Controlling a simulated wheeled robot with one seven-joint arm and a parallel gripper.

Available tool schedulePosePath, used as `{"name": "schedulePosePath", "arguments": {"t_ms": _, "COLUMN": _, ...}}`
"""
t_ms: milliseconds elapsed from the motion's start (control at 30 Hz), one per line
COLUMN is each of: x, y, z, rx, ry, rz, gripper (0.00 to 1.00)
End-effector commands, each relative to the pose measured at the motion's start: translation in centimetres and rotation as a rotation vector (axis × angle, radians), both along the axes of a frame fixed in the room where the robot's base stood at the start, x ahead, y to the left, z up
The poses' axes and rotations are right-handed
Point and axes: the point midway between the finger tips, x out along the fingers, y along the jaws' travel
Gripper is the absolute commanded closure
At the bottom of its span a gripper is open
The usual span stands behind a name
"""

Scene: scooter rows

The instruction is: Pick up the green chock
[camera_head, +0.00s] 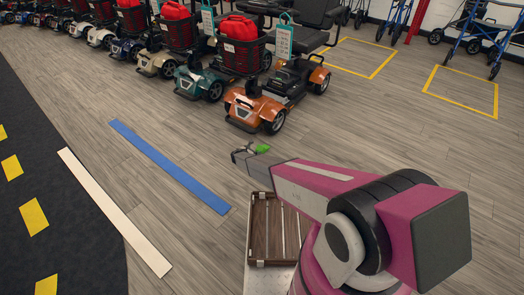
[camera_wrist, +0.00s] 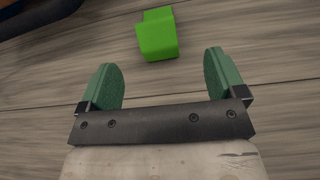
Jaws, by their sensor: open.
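The green chock (camera_wrist: 157,36) lies on the wood-plank floor, just beyond my fingertips in the wrist view and roughly centred between them. In the head view the green chock (camera_head: 262,149) shows small, just past the end of my arm, in front of the orange scooter. My gripper (camera_wrist: 163,75) is open and empty, with its two green-padded fingers apart. In the head view my gripper (camera_head: 244,152) is small and partly hidden by my arm. I cannot tell its height above the floor.
The orange scooter (camera_head: 270,96) stands close behind the chock, at the end of a row of scooters. A slatted wooden tray (camera_head: 259,228) is near my base. A blue floor strip (camera_head: 168,166) lies left. Open floor lies right, before yellow-outlined bays (camera_head: 460,92).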

Motion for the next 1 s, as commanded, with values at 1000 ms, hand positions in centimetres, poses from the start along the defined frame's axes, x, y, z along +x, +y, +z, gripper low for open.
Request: {"name": "schedulePosePath", "arguments": {"t_ms": 1000, "x": 8.0, "y": -5.0, "z": -4.6, "rx": -0.027, "ry": 0.006, "rz": 0.029, "gripper": 0.11}}
